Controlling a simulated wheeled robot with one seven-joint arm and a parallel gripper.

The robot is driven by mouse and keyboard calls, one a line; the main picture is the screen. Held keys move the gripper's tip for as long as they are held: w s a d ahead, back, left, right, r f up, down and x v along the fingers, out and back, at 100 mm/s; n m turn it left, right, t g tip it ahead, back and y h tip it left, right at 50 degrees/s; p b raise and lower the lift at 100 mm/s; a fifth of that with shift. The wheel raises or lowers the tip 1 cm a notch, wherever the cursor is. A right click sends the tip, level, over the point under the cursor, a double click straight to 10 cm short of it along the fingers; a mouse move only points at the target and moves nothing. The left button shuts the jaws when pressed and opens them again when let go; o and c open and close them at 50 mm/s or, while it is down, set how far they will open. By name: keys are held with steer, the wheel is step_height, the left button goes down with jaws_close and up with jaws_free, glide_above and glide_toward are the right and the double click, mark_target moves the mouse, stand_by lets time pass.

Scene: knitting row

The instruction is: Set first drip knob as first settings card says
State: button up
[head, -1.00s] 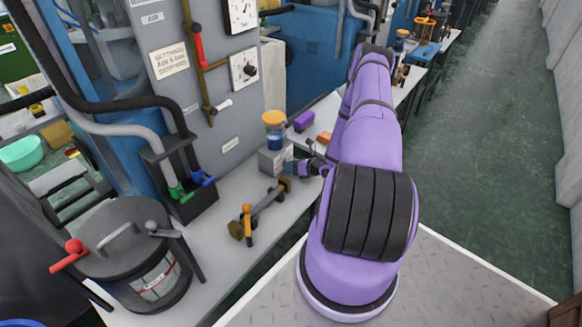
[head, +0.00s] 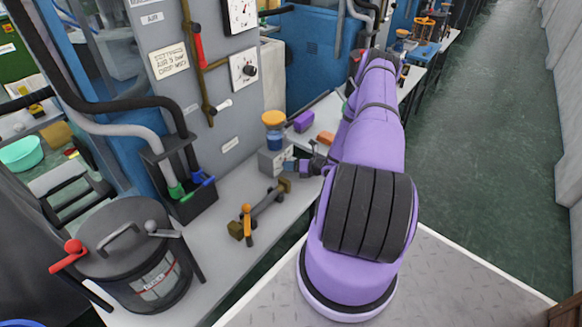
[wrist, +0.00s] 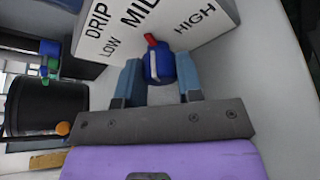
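The first settings card (head: 169,61) is a pale label on the grey panel in the head view. Its small print seems to read air 1/2 bar and drip MID. The first drip knob (wrist: 158,65) is blue with a red pointer, on a pale box (head: 273,160) under an orange-capped jar. The wrist view shows DRIP, LOW, a cut-off word starting MI, and HIGH on its face. The pointer leans up and slightly left, toward the cut-off word. My gripper (wrist: 159,75) has a blue-grey finger against each side of the knob. The exact contact is hard to see.
The orange-capped jar (head: 273,129) stands on the box. A purple block (head: 303,121) and an orange piece (head: 325,137) lie behind. A dark lidded pot (head: 135,255) stands at the left.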

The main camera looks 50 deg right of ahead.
steer(key=o, duration=0.4)
steer(key=shift+s, duration=0.1)
steer(key=v, duration=1)
steer(key=shift+s+d+r, duration=0.15)
steer(key=shift+s+d, duration=0.05)
steer(key=shift+s, duration=0.1)
